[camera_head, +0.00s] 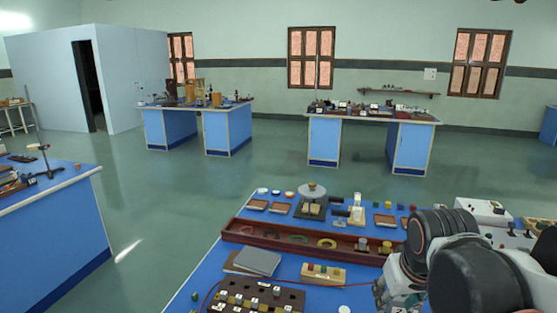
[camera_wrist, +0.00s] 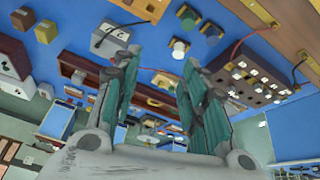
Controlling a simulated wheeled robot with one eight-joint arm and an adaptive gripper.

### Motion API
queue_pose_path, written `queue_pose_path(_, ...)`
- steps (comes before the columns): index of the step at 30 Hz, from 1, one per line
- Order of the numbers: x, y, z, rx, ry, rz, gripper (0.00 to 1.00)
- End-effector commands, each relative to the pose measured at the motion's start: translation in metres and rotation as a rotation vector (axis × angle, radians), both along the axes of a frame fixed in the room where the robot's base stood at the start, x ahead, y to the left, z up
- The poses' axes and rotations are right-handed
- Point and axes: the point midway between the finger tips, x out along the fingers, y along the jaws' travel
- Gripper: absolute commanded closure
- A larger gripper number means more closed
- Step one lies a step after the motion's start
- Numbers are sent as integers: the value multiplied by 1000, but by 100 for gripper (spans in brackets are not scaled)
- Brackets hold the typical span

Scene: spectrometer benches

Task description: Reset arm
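My arm is at the right of the head view, over the near blue bench (camera_head: 207,272). My gripper (camera_wrist: 160,62) shows its two green-padded fingers standing apart in the wrist view. The gap between them is empty; the bench and its items show behind it. In the head view the gripper (camera_head: 392,285) is partly hidden by my dark arm links, and its fingertips are not clear.
A long brown tray (camera_head: 262,238), a grey book (camera_head: 257,261), a dark block with knobs (camera_head: 262,297) and a pale block with coloured buttons (camera_head: 324,274) lie close left of my arm. A white box (camera_head: 484,212) is behind it. Open floor (camera_head: 185,195) lies left of the bench.

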Motion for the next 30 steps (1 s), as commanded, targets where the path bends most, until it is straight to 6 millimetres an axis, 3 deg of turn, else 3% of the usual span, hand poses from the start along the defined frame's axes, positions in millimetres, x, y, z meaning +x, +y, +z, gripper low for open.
queue_pose_path(6, -42, 18, 7, 27, -99, 6, 60)
queue_pose_path(13, -73, 31, 5, 59, -183, 5, 60)
queue_pose_path(18, -82, 35, 3, 70, -211, 4, 60)
queue_pose_path(30, -83, 36, 3, 72, -216, 4, 60)
